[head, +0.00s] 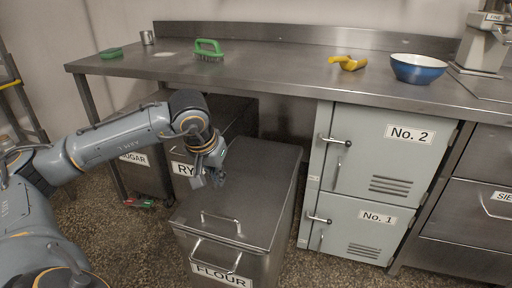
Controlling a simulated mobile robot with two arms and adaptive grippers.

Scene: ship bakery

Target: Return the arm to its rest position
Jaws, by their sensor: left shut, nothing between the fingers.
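My left arm reaches in from the left in the head view. Its gripper (207,180) is shut and empty. My right gripper does not show.
A steel counter (290,72) carries a green brush (208,52), a yellow scoop (348,63) and a blue bowl (418,69). Below stand the sugar bin (146,178), the rye bin (232,122) and grey lockers No. 2 (375,150) and No. 1 (355,230).

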